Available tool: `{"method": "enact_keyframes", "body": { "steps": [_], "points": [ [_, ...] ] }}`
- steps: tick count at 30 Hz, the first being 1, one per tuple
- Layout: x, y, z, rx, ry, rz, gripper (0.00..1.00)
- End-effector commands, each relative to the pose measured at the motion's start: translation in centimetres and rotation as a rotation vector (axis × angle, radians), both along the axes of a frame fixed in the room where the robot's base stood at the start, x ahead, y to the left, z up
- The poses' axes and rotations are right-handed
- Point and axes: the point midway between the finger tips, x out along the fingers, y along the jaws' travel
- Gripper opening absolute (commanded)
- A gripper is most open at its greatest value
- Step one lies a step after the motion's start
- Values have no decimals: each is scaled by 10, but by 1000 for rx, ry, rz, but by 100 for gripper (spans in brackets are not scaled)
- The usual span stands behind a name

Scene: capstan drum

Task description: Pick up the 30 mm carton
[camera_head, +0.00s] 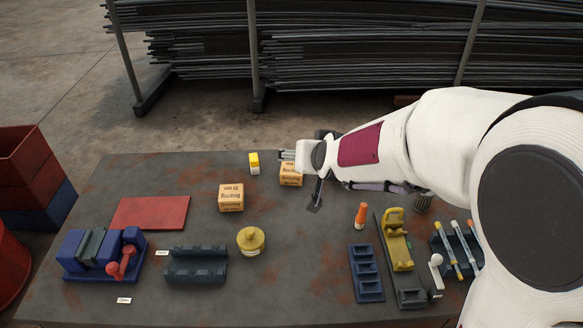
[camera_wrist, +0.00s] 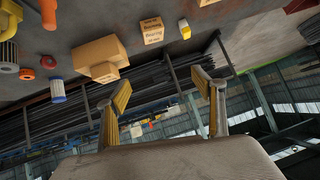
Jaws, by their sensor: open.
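Two tan cartons with dark print stand on the table in the head view: a left carton (camera_head: 231,198) and a right carton (camera_head: 290,175) beside my gripper. The print is too small to tell which is the 30 mm one. In the wrist view one printed carton (camera_wrist: 152,31) stands alone; a larger tan shape (camera_wrist: 98,50) adjoins a smaller printed face (camera_wrist: 104,72), and I cannot tell whether these are separate boxes. My gripper (camera_wrist: 163,88) is open with nothing between its fingers. In the head view my gripper (camera_head: 300,176) is at the table's far edge, partly overlapping the right carton.
A yellow-and-white item (camera_head: 254,163) stands left of the right carton. A yellow round pot (camera_head: 250,240), a red plate (camera_head: 150,212) and a blue vise-like fixture (camera_head: 90,252) lie nearer. An orange bottle (camera_head: 360,216) and several holders are right. A bar rack (camera_head: 350,50) stands behind.

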Motion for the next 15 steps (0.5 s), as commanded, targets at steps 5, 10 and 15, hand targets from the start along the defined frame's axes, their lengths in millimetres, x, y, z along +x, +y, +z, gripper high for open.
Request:
{"method": "enact_keyframes", "body": {
  "steps": [5,10,15],
  "points": [
    [28,10,-23,-5,-36,-21,68],
    [52,17,-44,-13,-73,-45,68],
    [73,22,-68,-29,-111,-72,68]
  ]
}}
